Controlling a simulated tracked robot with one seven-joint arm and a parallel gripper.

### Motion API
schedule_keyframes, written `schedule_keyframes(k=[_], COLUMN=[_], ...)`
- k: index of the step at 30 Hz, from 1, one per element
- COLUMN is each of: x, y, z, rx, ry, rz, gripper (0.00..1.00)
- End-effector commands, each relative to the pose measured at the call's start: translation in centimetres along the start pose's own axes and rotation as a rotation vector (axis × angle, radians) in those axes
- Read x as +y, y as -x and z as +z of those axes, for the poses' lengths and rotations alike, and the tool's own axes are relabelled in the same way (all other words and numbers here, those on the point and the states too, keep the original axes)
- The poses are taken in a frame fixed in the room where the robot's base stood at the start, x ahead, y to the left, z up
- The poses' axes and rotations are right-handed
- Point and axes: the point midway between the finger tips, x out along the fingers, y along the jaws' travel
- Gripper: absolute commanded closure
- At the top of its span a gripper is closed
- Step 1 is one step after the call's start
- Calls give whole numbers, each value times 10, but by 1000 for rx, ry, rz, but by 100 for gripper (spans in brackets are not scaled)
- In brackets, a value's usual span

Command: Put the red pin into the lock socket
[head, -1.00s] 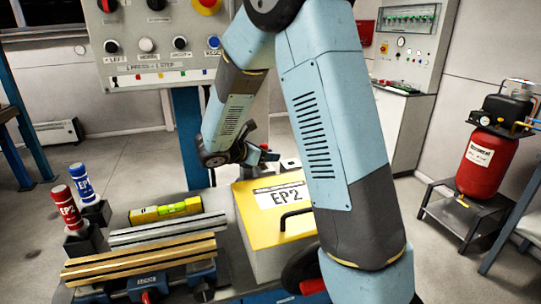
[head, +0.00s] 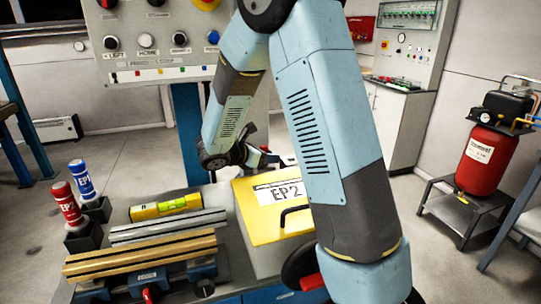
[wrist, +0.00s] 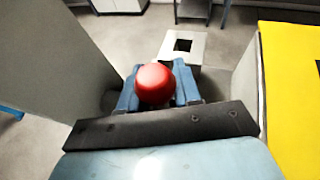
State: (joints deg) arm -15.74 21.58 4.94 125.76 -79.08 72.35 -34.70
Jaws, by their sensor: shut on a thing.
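The red pin shows its round red head (wrist: 155,84) in the wrist view, between the blue fingers of my gripper (wrist: 157,92). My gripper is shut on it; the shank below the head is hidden. A pale plate with a dark square hole (wrist: 183,45), which looks like the lock socket, lies just beyond the pin, which is apart from the hole in the picture.
The yellow-lidded EP2 box (head: 262,228) stands close to the right of my gripper. A grey upright surface (wrist: 40,60) rises at the left in the wrist view. A spirit level (head: 166,207), rails (head: 140,258) and red and blue bottles (head: 66,205) are on the bench.

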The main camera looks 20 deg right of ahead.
Motion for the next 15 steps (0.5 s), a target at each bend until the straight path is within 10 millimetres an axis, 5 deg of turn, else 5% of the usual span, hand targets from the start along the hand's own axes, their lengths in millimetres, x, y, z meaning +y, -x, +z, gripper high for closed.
schedule_keyframes(k=[9, 10, 15], x=[0, 0, 0], y=[0, 0, 0], z=[0, 0, 0], rx=[0, 0, 0], ry=[-1, -1, -1], rz=[0, 0, 0], gripper=[98, 65, 49])
